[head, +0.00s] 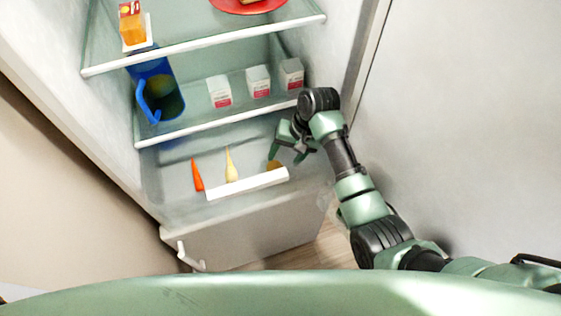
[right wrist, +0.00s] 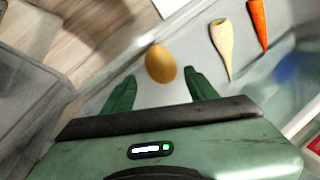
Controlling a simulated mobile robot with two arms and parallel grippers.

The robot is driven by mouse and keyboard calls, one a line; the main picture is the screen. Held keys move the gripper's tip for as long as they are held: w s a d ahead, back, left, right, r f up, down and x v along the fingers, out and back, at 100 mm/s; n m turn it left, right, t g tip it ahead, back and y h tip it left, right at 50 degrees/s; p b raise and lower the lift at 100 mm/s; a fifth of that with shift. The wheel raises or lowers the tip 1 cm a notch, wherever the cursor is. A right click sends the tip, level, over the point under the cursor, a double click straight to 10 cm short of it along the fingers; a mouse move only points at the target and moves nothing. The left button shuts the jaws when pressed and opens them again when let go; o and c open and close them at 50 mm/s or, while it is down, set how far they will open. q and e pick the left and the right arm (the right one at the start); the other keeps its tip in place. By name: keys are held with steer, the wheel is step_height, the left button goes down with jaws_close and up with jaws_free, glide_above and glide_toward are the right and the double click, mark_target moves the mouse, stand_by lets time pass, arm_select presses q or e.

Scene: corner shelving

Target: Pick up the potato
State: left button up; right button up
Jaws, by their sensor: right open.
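The potato (right wrist: 160,63) is a yellow-brown oval lying on the pale bottom shelf of the open fridge. It also shows in the head view (head: 274,165), partly hidden by my right gripper. My right gripper (head: 287,156) reaches into the fridge above the bottom shelf. In the right wrist view its two green fingers (right wrist: 160,87) are spread apart and empty. The potato lies just beyond the fingertips, centred between them. I cannot tell the height gap. My left gripper is not in view.
A carrot (head: 197,176) and a parsnip (head: 231,165) lie left of the potato on the bottom shelf. A white front rail (head: 247,184) borders the shelf. Above are white cartons (head: 258,81), a blue pitcher (head: 158,92) and a red plate (head: 248,5). The fridge wall is close on the right.

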mark_target(278, 166)
steer(key=shift+x, duration=1.25)
steer(key=shift+p+x, duration=0.55)
steer(key=shift+x, duration=2)
steer(key=shift+w, duration=0.2)
steer(key=c, duration=1.3)
steer(key=shift+o, duration=0.2)
steer(key=shift+r, duration=0.1)
